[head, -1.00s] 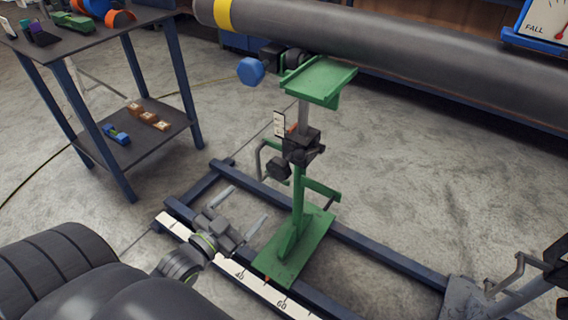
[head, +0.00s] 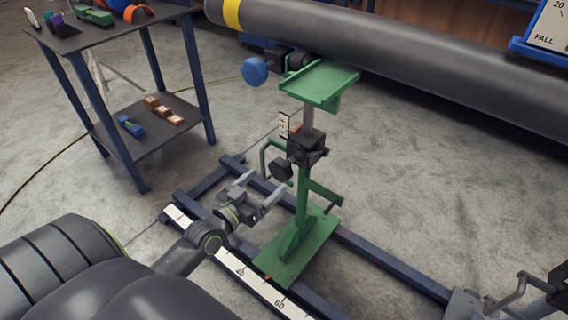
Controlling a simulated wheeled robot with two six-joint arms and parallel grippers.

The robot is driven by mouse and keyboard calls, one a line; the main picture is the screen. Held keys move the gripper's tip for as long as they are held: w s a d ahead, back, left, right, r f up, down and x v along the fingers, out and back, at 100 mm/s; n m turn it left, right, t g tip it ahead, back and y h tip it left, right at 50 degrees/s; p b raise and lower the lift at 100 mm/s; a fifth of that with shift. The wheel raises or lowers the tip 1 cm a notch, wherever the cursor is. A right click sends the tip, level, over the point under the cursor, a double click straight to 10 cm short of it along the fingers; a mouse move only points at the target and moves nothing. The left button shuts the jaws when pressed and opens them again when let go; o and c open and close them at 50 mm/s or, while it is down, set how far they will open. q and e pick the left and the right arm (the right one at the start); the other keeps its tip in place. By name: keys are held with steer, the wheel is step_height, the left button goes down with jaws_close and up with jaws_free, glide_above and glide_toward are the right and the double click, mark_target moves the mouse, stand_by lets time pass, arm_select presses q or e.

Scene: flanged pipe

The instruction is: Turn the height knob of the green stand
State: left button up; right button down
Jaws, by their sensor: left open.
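The green stand (head: 301,240) stands upright on the blue floor rails, with a flat green top plate (head: 318,82) on a grey post. A black clamp block (head: 307,148) sits midway up the post, with a dark height knob (head: 282,170) on its left side. My left gripper (head: 261,188) is open and empty. Its fingers point up and right, to the left of the stand and a little below the knob in the picture, apart from it.
A large grey pipe (head: 400,55) with a yellow band runs across the back. A dark work table (head: 100,35) with tools stands at the left. A white scale strip (head: 250,279) lies along the front rail. A green bent handle (head: 265,155) is beside the knob.

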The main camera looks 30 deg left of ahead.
mark_target(277, 172)
arm_select(q)
steer(key=w, duration=0.8)
steer(key=shift+w+d, duration=0.4)
steer(key=c, duration=1)
